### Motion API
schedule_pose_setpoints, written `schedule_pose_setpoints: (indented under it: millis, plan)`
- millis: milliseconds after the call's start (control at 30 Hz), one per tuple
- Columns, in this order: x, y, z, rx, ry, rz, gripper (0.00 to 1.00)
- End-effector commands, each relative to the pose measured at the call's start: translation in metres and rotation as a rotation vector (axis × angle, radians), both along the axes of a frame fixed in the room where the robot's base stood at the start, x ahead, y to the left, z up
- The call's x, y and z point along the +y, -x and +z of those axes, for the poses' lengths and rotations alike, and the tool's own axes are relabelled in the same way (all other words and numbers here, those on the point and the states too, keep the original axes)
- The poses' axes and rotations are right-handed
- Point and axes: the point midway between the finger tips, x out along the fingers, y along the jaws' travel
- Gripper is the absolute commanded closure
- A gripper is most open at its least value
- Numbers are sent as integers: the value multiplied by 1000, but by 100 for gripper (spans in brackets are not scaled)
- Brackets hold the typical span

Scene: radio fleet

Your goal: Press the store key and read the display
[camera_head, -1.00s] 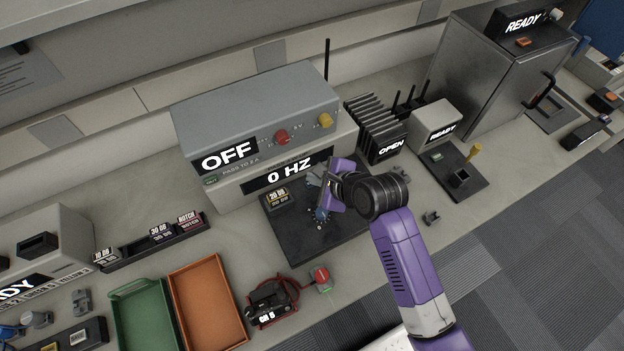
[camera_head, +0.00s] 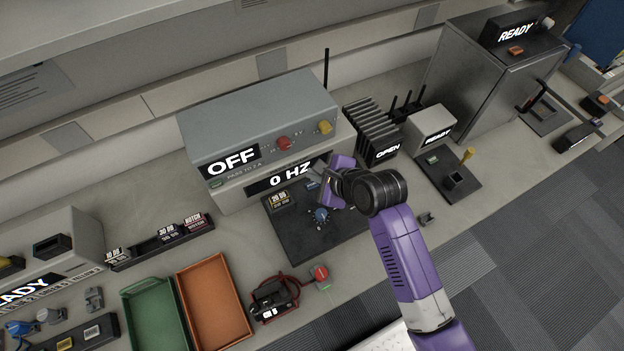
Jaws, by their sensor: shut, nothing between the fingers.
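A grey test box (camera_head: 262,115) at the back of the bench has a display reading OFF (camera_head: 231,162) and a lower display reading 0 HZ (camera_head: 284,178). It carries a red knob (camera_head: 284,143), a yellow knob (camera_head: 325,127) and a small green key (camera_head: 216,184). A black plate (camera_head: 300,245) in front holds a blue knob (camera_head: 320,214) and a small numbered block (camera_head: 281,199). My gripper (camera_head: 317,180) is shut and empty, above the plate's back edge, near the 0 HZ display. I cannot tell which key is the store key.
A finned unit reading OPEN (camera_head: 376,134) and a box reading READY (camera_head: 432,127) stand right of the test box.

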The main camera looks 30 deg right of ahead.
Motion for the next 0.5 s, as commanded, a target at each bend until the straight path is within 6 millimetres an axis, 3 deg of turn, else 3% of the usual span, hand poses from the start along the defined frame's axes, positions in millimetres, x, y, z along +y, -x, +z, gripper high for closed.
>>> schedule_pose_setpoints:
  millis: [267, 500]
  plan:
    - [0, 0, 28, 0, 0, 0, 100]
    - [0, 0, 30, 0, 0, 0, 100]
